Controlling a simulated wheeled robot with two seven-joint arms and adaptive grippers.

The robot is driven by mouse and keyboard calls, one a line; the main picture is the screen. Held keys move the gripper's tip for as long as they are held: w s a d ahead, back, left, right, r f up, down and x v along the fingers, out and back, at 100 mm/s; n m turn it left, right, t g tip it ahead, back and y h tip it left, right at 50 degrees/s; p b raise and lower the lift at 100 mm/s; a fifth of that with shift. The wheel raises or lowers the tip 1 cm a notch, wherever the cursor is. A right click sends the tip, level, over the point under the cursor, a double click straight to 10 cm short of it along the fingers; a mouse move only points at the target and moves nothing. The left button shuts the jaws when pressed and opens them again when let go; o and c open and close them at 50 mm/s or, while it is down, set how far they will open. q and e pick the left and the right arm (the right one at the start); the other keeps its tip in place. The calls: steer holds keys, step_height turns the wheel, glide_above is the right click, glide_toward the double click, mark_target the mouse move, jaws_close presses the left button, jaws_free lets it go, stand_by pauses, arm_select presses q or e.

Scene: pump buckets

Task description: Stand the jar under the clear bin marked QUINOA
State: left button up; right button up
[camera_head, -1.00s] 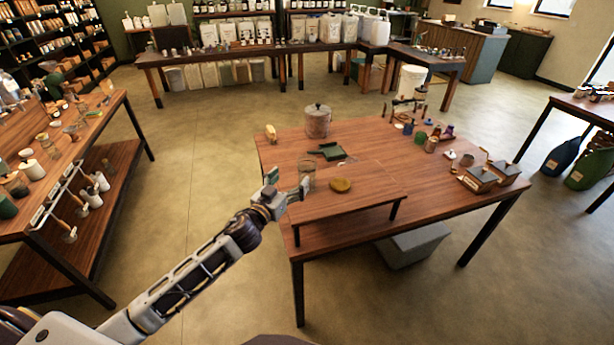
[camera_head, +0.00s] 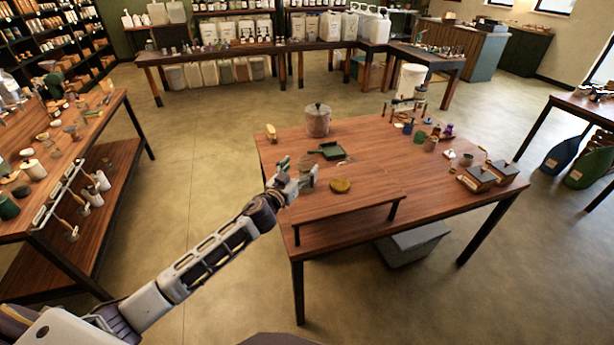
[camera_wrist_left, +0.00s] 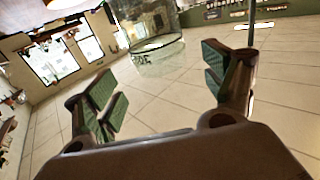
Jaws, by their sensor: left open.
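A clear glass jar (camera_wrist_left: 158,52) shows in the left wrist view, ahead of my fingers and between them at the top of the picture. Dark marks like lettering show near its base. In the head view the jar stands on the wooden table's left part and is now mostly hidden by my gripper. My left gripper (camera_head: 299,172) is open at the jar, its green-padded fingers (camera_wrist_left: 172,90) spread wide with a gap to the glass. I cannot make out a bin marked QUINOA. My right gripper is out of view.
A low wooden riser (camera_head: 345,205) stands at the table's front edge. A round yellowish lid (camera_head: 340,185), a green scoop-like tray (camera_head: 327,151) and a lidded pot (camera_head: 317,120) are close by.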

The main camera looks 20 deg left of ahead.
mark_target(311, 156)
arm_select(q)
steer(key=shift+w, duration=0.3)
steer(key=shift+w+d+f+p, duration=0.1)
steer(key=shift+w+f+p, duration=0.1)
steer(key=shift+w, duration=0.5)
steer(key=shift+w+d+f+p, duration=0.1)
steer(key=shift+w+p, duration=0.1)
steer(key=shift+w, duration=0.5)
steer(key=shift+w+d, duration=0.2)
steer(key=shift+w, duration=0.85)
steer(key=shift+r, duration=0.1)
steer(key=c, duration=1.8)
steer(key=shift+o, duration=0.2)
